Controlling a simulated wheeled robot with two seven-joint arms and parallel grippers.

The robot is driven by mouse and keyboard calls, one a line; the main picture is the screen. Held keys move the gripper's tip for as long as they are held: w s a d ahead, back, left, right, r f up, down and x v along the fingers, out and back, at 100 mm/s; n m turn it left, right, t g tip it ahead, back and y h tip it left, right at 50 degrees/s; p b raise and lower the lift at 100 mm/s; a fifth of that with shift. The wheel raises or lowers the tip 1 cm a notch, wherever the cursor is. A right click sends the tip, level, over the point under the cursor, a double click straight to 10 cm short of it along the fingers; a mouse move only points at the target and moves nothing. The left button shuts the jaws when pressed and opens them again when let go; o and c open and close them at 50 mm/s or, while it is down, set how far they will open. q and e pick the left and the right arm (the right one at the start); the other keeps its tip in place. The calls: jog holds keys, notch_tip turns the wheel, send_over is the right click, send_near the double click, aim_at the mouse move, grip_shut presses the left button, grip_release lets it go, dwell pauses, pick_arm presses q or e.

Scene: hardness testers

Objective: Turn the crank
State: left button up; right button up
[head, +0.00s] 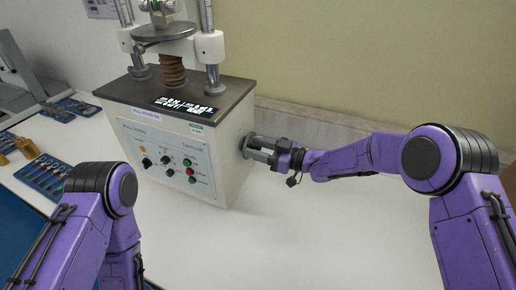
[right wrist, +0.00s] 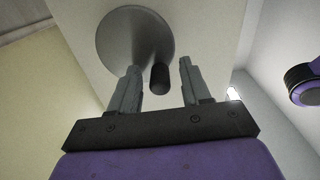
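The crank is a round grey disc (right wrist: 133,42) with a short dark handle peg (right wrist: 160,78), on the side of a white hardness tester (head: 180,150). In the head view only a sliver of the crank (head: 244,146) shows behind my right gripper (head: 258,148). In the right wrist view my right gripper (right wrist: 159,72) is open, with the peg between its two fingers. Gaps show on both sides of the peg, so the fingers are not clamped on it. My left arm is at the lower left of the head view; its gripper is out of view.
The tester's front panel (head: 170,155) has several knobs and buttons. A blue tray (head: 45,175) of small tools lies to the left, near yellow items (head: 22,148). The white table (head: 300,230) is clear in front and to the right; a wall (head: 370,60) stands behind.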

jog(key=shift+d, duration=0.3)
jog(key=b+v, duration=0.3)
jog(key=v, duration=0.7)
jog(key=shift+s, duration=0.1)
